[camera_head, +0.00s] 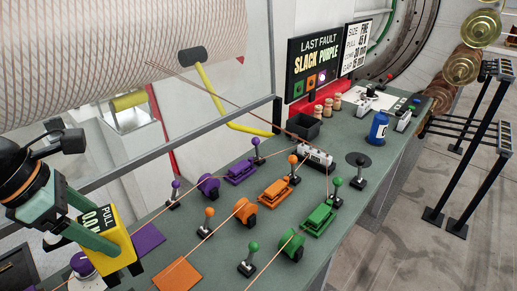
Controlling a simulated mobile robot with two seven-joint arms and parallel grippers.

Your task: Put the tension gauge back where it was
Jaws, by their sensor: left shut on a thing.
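The tension gauge (122,243) is a yellow box with a black display reading "PULL" and a value near 0.0. It is at the lower left, held in my left gripper (84,222), whose greenish fingers are shut on it. The gauge is over the near left end of the green bench (218,254), beside a purple square. I cannot tell whether it touches the bench. Part of the gauge is hidden by the fingers. My right gripper is not in view.
Purple, orange (245,210) and green (291,246) rollers, clamps and knobbed levers stand in rows, with thin lines running past them. A black disc (358,159), a blue bottle (378,128) and a dark bin (303,126) are farther back. A fault sign (316,62) stands behind.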

